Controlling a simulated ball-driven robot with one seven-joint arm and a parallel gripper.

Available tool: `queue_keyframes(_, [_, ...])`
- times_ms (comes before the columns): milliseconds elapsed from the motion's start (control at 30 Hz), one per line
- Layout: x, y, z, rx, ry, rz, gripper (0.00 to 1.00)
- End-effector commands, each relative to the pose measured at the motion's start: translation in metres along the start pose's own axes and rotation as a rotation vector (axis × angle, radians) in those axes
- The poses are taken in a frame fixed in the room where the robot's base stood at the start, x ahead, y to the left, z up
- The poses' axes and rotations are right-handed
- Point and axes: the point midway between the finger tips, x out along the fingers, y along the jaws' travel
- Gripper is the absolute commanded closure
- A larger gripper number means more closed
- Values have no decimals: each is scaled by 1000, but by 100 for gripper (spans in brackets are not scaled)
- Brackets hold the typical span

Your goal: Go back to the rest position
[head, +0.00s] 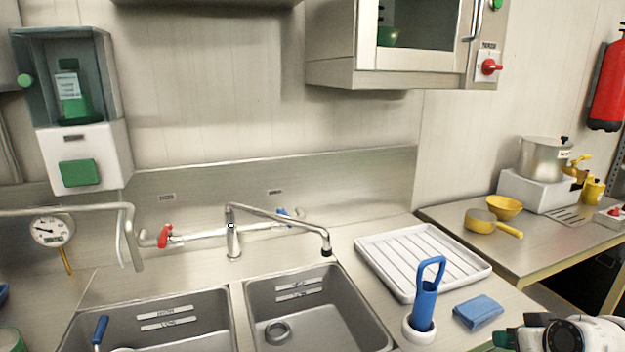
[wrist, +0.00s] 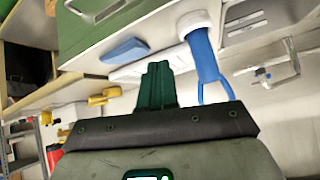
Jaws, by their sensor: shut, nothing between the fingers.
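My gripper (wrist: 158,82) shows in the wrist view as dark green fingers pressed together, with nothing between them. In that view, which is upside down, the fingers show against the edge of the drying tray, beside the blue cloth (wrist: 125,50) and the blue-handled brush (wrist: 205,60); I see no contact. In the head view part of my arm shows at the lower right corner, right of and below the blue cloth (head: 478,312). The fingers are not clear there.
The blue-handled brush (head: 426,297) stands upright in a white holder (head: 417,333) by the sink (head: 375,325). A white drying tray (head: 372,262) lies behind it.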

Motion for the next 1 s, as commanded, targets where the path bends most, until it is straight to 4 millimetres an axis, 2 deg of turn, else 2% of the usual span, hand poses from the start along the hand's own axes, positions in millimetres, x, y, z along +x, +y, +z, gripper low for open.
queue_keyframes(33, [7,-6,36,5,-60,7,100])
queue_keyframes(133, [13,-16,95,13,-161,27,100])
queue_keyframes(267, [10,-29,171,20,-288,53,100])
queue_keyframes(400, [-6,-43,250,22,-424,82,100])
queue_keyframes(500, [-23,-52,301,21,-516,102,100])
queue_keyframes(600, [-42,-59,343,18,-595,121,100])
queue_keyframes(700, [-60,-64,372,17,-653,137,100])
queue_keyframes(800, [-71,-66,389,14,-687,147,100])
queue_keyframes(1000, [-76,-68,397,14,-703,152,100])
